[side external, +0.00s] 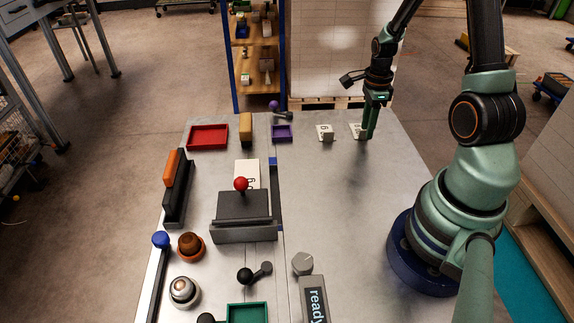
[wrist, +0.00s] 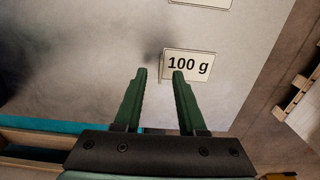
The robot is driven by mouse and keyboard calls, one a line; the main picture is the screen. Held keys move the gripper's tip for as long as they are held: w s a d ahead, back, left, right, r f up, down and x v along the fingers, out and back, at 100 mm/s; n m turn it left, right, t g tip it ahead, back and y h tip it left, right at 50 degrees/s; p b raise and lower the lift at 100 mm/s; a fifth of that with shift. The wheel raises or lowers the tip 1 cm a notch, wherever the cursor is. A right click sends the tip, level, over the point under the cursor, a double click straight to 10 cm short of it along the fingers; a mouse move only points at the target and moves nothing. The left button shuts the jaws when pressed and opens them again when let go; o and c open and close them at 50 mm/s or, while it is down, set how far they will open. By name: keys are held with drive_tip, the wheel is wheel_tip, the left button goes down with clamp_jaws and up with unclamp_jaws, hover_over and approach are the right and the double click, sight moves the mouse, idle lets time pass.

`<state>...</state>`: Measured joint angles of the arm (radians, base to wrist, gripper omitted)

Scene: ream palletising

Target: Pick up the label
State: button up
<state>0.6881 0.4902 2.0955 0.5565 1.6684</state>
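A small white label (wrist: 192,64) reading "100 g" with a dark border is at the fingertips in the wrist view. My gripper (wrist: 159,72) is open, with its two green fingers apart and nothing held. The label's left end lies in line with the gap, and the rest extends to the right past the right fingertip. In the side view my gripper (side external: 367,136) points down at the right side of a white label card (side external: 355,129), partly hidden by the fingers. A second white card (side external: 325,132) stands to its left; part of another label (wrist: 200,3) shows at the wrist view's top.
The grey table (side external: 340,200) is mostly bare in front of my gripper. A purple tray (side external: 282,133), a red tray (side external: 208,137) and a tan block (side external: 246,127) are at the back left. A grey press with a red knob (side external: 241,184) stands at centre left.

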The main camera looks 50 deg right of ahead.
drive_tip(key=shift+f, duration=0.4)
clamp_jaws()
